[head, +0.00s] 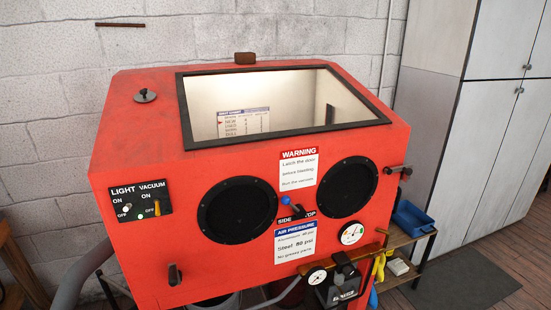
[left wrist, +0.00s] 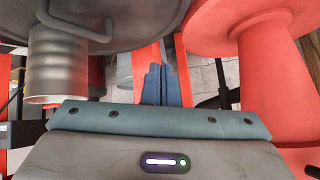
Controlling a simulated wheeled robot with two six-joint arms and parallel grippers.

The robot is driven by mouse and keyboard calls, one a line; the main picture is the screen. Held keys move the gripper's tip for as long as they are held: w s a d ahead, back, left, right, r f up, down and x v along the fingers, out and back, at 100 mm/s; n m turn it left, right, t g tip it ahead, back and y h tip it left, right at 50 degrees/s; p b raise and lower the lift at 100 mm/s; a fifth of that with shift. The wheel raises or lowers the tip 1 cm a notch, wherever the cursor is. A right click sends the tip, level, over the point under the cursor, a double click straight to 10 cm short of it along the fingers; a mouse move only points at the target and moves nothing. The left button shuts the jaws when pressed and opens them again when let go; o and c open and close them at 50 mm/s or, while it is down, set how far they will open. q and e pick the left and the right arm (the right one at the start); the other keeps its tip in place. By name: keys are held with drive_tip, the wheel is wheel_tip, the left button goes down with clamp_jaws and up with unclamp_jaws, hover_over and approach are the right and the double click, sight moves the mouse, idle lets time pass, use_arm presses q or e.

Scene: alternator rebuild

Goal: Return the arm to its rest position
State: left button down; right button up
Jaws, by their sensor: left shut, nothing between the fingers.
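My left gripper (left wrist: 160,85) shows in the left wrist view with its two blue-grey fingers together and nothing between them. It points between a grey round metal body (left wrist: 120,22) at the upper left and a red flanged stand (left wrist: 265,70) at the right. I cannot tell whether the fingers touch anything. Neither gripper shows in the head view, and my right gripper is in neither view.
The head view shows a red blast cabinet (head: 140,140) with a window and two black round arm ports. Side shelving with a blue bin (head: 412,218) stands at its right, before grey lockers (head: 470,110). Dark floor mat (head: 465,280) is clear.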

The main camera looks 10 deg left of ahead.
use_arm(q)
drive_tip(key=s+d+f+g, duration=0.2)
drive_tip(key=s+d+f, duration=0.2)
drive_tip(key=s, duration=0.6)
drive_tip(key=s+d+f+g+h+b, duration=0.1)
drive_tip(key=s+d+f+g, duration=0.2)
drive_tip(key=s+d, duration=0.4)
drive_tip(key=s+d+f+g, duration=0.2)
drive_tip(key=s+d+f, duration=0.3)
drive_tip(key=s, duration=0.8)
drive_tip(key=shift+d+f+m, duration=0.3)
drive_tip(key=shift+f, duration=0.2)
